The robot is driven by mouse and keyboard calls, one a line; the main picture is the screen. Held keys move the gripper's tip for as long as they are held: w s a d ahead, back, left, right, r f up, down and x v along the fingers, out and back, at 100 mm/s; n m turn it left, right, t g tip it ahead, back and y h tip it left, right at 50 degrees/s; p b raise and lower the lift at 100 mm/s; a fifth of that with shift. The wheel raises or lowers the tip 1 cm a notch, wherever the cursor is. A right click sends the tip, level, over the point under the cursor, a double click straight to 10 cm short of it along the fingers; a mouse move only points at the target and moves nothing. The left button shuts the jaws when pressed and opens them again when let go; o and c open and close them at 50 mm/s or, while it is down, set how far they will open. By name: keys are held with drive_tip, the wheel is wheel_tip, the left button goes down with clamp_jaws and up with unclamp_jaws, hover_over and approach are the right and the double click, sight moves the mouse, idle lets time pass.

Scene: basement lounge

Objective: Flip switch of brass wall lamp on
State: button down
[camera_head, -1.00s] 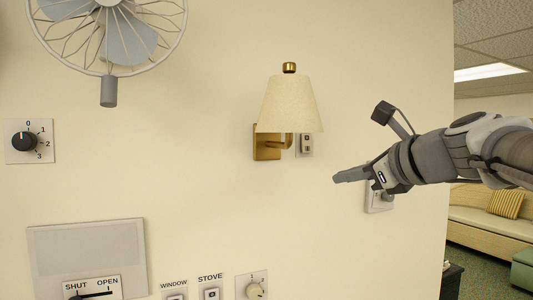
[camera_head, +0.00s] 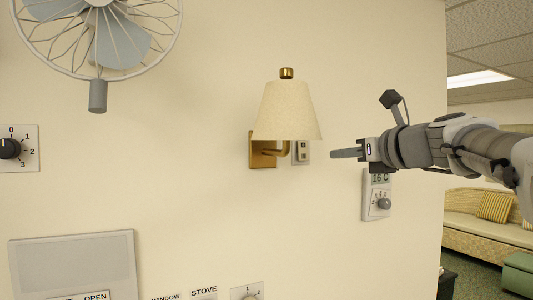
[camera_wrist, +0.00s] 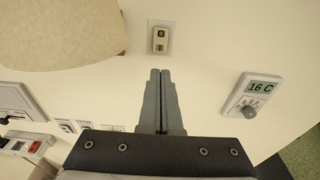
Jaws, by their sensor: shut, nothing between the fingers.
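The brass wall lamp has a cream shade (camera_head: 287,112) and a square brass back plate (camera_head: 262,158) on the wall. A small switch (camera_head: 302,152) on a pale plate sits just right of the lamp's arm, partly below the shade. In the wrist view the switch (camera_wrist: 159,39) is straight beyond the fingertips, and the shade (camera_wrist: 60,30) fills the upper left. My gripper (camera_head: 332,154) is shut and empty, right of the switch at about its height, pointing left. It also shows in the wrist view (camera_wrist: 160,72), apart from the switch.
A thermostat reading 16 C (camera_head: 377,195) is on the wall below my gripper. A fan (camera_head: 100,40) and a dial (camera_head: 12,149) are at the left. A grey panel (camera_head: 72,265) and labelled controls line the bottom. Bare wall lies between.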

sight(305, 159)
drive_tip(key=p+x, duration=0.1)
drive_tip(key=x, duration=1)
drive_tip(key=shift+w, duration=0.2)
drive_tip(key=shift+w+a+p, duration=0.15)
drive_tip(key=shift+w+p, duration=0.1)
drive_tip(key=shift+p, duration=0.2)
drive_tip(key=shift+s, duration=0.1)
drive_tip(key=shift+s+f, duration=0.1)
drive_tip(key=shift+f, duration=0.05)
